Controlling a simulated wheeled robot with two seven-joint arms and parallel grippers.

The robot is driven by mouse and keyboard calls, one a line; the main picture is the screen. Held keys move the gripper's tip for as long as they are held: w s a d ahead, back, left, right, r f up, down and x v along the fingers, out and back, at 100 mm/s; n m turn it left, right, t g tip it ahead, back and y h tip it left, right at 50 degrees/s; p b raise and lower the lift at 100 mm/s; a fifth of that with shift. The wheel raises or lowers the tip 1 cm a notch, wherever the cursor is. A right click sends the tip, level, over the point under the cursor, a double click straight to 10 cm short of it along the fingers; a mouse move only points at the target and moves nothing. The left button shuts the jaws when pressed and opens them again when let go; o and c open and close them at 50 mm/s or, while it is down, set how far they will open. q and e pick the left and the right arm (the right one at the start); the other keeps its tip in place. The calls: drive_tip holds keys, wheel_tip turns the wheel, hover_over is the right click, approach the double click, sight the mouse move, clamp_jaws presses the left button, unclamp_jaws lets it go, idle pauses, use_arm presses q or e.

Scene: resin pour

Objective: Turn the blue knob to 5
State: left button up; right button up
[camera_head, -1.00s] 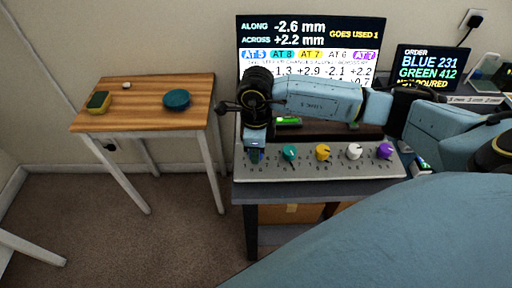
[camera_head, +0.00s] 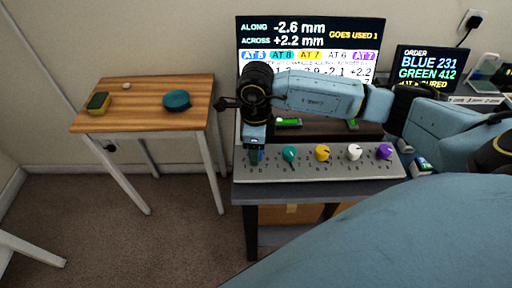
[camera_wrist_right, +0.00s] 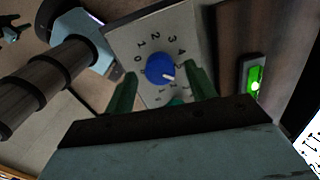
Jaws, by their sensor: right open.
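The blue knob (camera_wrist_right: 160,68) shows in the right wrist view on a pale panel with a numbered dial around it. Its white pointer aims toward the lower right of that picture, past the 4; the digit it meets is not clear. My right gripper (camera_wrist_right: 163,88) is open, with one green finger on each side of the knob, apart from it in that view. In the head view my right gripper (camera_head: 256,157) is over the left end of the control panel (camera_head: 310,173) and mostly hides the blue knob. My left gripper is not in view.
Teal (camera_head: 289,153), yellow (camera_head: 322,152), white (camera_head: 354,151) and purple (camera_head: 384,151) knobs stand in a row to the right. The large screen (camera_head: 312,35) behind is partly covered by my arm. A wooden table (camera_head: 145,100) stands apart at left.

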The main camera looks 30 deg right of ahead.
wheel_tip(320, 180, up, 12)
idle(0.3)
idle(0.4)
